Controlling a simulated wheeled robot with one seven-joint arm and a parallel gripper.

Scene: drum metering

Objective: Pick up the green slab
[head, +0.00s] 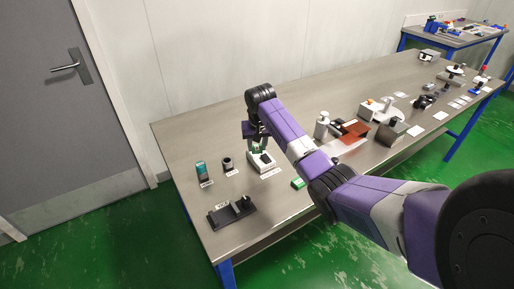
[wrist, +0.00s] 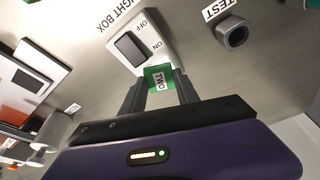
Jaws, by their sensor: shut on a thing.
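The green slab (wrist: 153,72), with a white tag reading TWO, sits between my two fingers in the wrist view. My gripper (wrist: 157,88) is shut on it. In the head view my gripper (head: 257,147) points down at the white light box (head: 262,161), and the slab is too small there to make out clearly. In the wrist view the light box (wrist: 138,44), with its dark panel and ON and OFF marks, lies just beyond the slab. I cannot tell whether the slab touches the box.
A dark round holder (head: 227,163) and a teal upright block (head: 202,170) stand left of the light box. A black stand (head: 231,212) is near the front. Another green piece (head: 298,183) lies to the right. A white bottle (head: 321,126) stands farther right on the metal table (head: 190,128).

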